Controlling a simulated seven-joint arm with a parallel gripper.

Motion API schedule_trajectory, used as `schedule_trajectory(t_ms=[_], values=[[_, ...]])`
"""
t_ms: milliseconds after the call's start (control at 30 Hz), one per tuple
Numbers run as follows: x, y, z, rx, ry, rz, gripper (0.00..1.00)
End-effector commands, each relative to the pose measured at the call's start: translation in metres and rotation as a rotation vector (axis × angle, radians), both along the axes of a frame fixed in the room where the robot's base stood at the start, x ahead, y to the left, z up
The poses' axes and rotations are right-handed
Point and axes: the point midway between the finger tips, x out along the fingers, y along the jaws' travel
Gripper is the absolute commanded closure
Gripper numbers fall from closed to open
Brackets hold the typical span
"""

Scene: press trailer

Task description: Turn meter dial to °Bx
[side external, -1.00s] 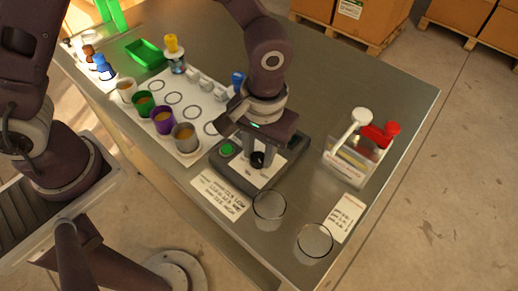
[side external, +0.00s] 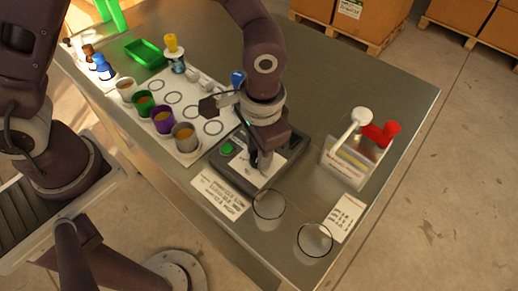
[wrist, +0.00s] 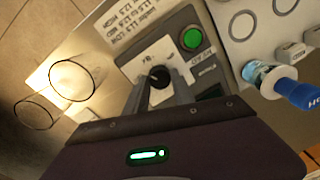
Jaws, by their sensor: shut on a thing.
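The meter (side external: 232,163) is a dark grey box with a white face plate near the table's front edge. It also shows in the wrist view (wrist: 195,58), with a green button (wrist: 192,38) beside the plate. The black dial (wrist: 159,76) is in the middle of the plate. My gripper (side external: 262,163) points down over the plate, its fingers shut on the dial. In the wrist view my fingers (wrist: 160,86) are on either side of the dial. The marks around the dial are too small to read, and the fingers hide part of it.
Two clear glasses (side external: 269,207) (side external: 313,242) stand in front of the meter. A holder (side external: 350,160) with red and white-topped tools is to the right. Coloured cups (side external: 162,121) stand on a white mat at left. A printed card (side external: 220,194) lies before the meter.

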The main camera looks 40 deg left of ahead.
Motion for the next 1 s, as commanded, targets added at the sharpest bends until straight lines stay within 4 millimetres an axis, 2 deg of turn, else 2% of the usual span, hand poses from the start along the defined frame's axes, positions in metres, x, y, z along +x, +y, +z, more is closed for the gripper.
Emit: schedule_trajectory(t_ms=[500,1000], values=[[-0.0006,-0.0005,0.0007,-0.001,-0.002,-0.379,1.00],[-0.0007,-0.0004,0.0008,-0.001,-0.002,-0.489,1.00]])
